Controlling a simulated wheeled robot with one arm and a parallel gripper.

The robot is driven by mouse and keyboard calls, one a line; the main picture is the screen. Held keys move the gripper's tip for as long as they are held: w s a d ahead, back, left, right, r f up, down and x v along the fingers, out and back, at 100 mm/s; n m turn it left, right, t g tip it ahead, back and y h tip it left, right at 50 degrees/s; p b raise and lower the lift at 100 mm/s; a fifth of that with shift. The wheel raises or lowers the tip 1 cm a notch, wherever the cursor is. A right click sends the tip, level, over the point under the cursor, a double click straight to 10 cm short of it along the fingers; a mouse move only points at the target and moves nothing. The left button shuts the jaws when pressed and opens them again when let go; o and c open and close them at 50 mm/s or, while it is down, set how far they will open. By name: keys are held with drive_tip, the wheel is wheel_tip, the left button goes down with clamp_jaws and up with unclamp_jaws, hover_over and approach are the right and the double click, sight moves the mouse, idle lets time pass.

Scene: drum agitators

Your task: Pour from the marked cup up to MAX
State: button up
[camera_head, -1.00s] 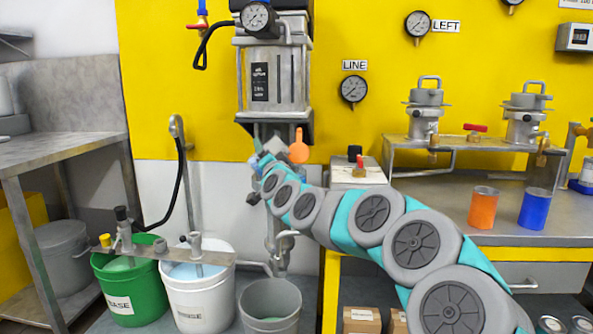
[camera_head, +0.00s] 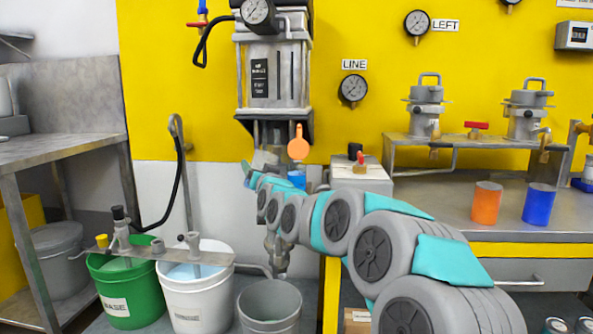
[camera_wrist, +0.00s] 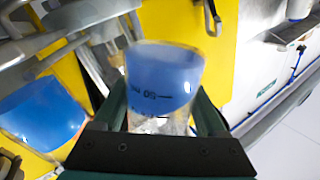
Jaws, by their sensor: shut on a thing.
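In the wrist view a clear cup (camera_wrist: 160,85) with blue liquid and a printed "50" mark stands between the two dark fingers of my gripper (camera_wrist: 157,118); my gripper is shut on it. A second vessel of blue liquid (camera_wrist: 42,115) shows at the left, apart from the held cup. In the head view my gripper (camera_head: 257,166) is below the tall grey tank (camera_head: 275,75). The held cup is mostly hidden there. I cannot read a MAX mark.
A grey bucket (camera_head: 247,318), a white bucket (camera_head: 195,300) and a green bucket (camera_head: 125,290) stand on the floor below. Orange (camera_head: 485,203) and blue (camera_head: 538,205) cylinders stand on the right bench. A box with a red valve (camera_head: 360,176) is right of my gripper.

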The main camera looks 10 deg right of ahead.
drive_tip(key=shift+w+a+f+n+g+b, duration=0.1)
drive_tip(key=shift+a+f+n+g, duration=0.2)
drive_tip(key=shift+n, duration=0.4)
drive_tip(key=shift+s+a+f+n+t+b, duration=0.1)
drive_tip(key=shift+a+n, duration=0.3)
drive_tip(key=shift+n, duration=0.3)
drive_tip(key=shift+w+a+f+n+g+b, duration=0.1)
drive_tip(key=shift+a+f+n+g, duration=0.2)
drive_tip(key=shift+n, duration=0.4)
drive_tip(key=shift+r, duration=0.15)
